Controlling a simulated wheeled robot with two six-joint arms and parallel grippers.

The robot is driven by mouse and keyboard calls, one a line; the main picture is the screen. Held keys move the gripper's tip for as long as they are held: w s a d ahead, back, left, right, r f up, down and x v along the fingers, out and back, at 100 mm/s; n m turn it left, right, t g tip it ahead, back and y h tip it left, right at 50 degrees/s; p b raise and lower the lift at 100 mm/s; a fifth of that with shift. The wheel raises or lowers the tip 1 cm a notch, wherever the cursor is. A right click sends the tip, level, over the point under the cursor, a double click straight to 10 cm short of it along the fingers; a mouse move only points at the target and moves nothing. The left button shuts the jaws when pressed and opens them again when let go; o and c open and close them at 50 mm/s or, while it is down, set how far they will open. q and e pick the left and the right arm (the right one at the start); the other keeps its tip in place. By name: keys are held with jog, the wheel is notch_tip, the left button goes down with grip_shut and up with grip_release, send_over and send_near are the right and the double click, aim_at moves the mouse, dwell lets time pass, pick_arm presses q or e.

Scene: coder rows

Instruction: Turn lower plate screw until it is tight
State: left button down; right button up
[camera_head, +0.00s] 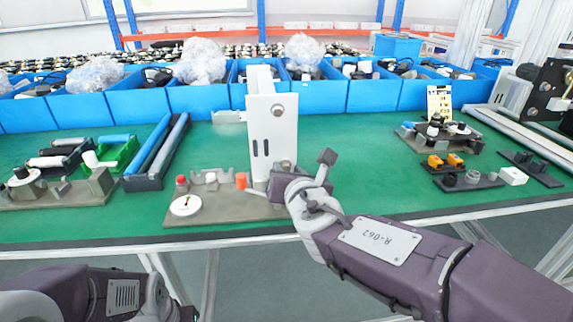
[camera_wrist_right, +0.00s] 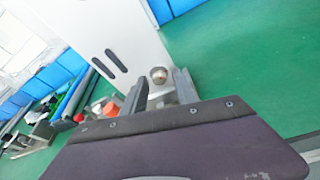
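A tall white plate (camera_head: 258,128) stands upright on a grey fixture base (camera_head: 222,214) near the table's front edge. Its upper screw (camera_head: 278,110) shows in the head view. The lower screw (camera_wrist_right: 158,75) is a round silver head near the plate's lower edge in the right wrist view. My right gripper (camera_wrist_right: 160,92) is open, with its two fingers apart and pointing at the lower screw. The screw shows between the fingertips; I cannot tell whether they touch it. My left arm is low at the left, and its gripper is out of sight.
An orange part (camera_head: 241,181), a red knob (camera_head: 181,180) and a white disc (camera_head: 186,206) sit on the fixture base. Blue bins (camera_head: 205,101) line the back. Other fixtures stand left and right. The green mat (camera_head: 350,150) is clear right of the plate.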

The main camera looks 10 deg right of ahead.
jog(key=n+p, duration=0.1)
jog(key=n+h+p, duration=0.1)
jog(key=n+p, duration=0.1)
jog(key=n+h+p, duration=0.1)
jog(key=shift+a+r+n+p, duration=0.25)
jog(key=shift+r+n+p, duration=0.05)
jog(key=shift+r+n, duration=0.1)
jog(key=shift+f+n+h, duration=0.2)
jog(key=shift+n+h, duration=0.1)
jog(key=shift+h, duration=0.2)
jog(key=shift+f, duration=0.1)
jog(key=shift+f, duration=0.1)
jog(key=shift+c, duration=0.3)
